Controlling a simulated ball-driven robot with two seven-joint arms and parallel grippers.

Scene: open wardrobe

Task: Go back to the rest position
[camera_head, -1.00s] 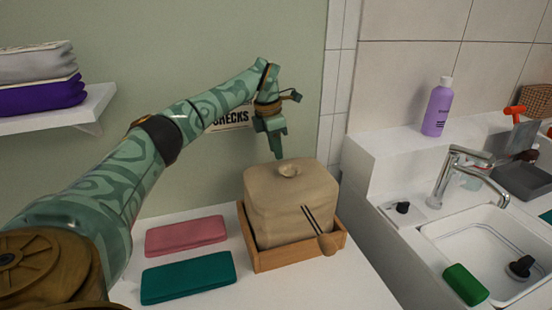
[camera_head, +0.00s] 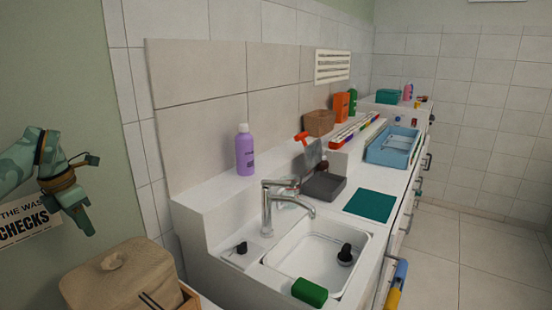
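My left gripper (camera_head: 80,213) is at the left edge of the head view, pointing down, above and left of a tan cloth-like bag (camera_head: 128,272). A gap of wall shows between the gripper and the bag. Its fingers look close together with nothing visible between them, but I cannot make out whether they are open or shut. Part of my green patterned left arm shows beside it.
A white sink (camera_head: 318,262) with a faucet (camera_head: 270,205) fills the middle. A purple bottle (camera_head: 245,152) stands on the ledge behind it. A grey tray (camera_head: 324,187), teal mat (camera_head: 369,206) and blue tray (camera_head: 393,146) lie along the counter. Floor (camera_head: 450,255) is clear at right.

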